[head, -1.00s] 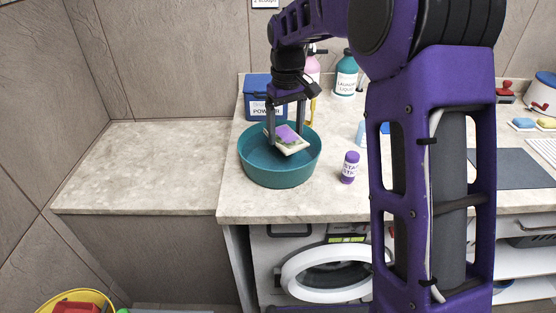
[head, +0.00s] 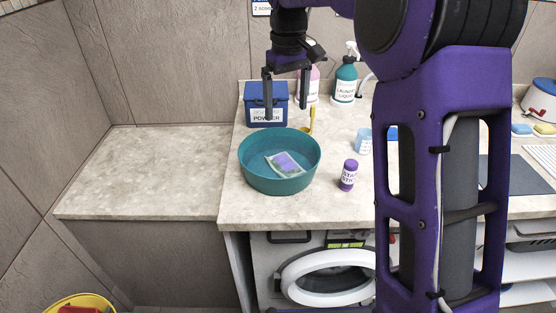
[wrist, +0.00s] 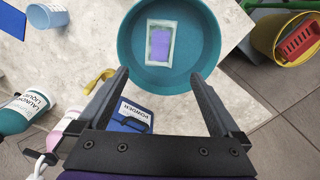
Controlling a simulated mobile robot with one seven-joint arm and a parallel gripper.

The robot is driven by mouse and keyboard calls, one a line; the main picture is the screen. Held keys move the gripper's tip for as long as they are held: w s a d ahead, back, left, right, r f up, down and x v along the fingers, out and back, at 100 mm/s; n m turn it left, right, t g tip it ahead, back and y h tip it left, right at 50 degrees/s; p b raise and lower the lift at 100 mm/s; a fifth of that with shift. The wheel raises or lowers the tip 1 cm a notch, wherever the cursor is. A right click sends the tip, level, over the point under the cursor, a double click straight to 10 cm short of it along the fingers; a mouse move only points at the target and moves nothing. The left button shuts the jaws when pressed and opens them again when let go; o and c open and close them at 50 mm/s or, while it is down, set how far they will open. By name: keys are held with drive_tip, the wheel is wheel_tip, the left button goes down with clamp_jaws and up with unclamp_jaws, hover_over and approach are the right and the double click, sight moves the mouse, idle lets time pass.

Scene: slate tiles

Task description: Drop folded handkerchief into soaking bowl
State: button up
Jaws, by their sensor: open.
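The folded handkerchief (head: 285,164), pale with a purple and green pattern, lies inside the teal soaking bowl (head: 247,168) on the counter. In the wrist view the handkerchief (wrist: 160,46) lies flat near the middle of the bowl (wrist: 131,62), clear of its walls. My gripper (head: 287,118) is open and empty, raised above and behind the bowl. In the wrist view the fingers of my gripper (wrist: 158,78) are spread wide with nothing between them.
A blue powder box (head: 264,104) stands behind the bowl, with a yellow scoop (head: 312,121) beside it. A purple stain stick (head: 348,175) and a light blue cup (head: 364,141) stand to the right. The left counter (head: 140,170) is clear.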

wheel_tip(320, 180, up, 8)
drive_tip(key=p, duration=0.1)
idle(0.4)
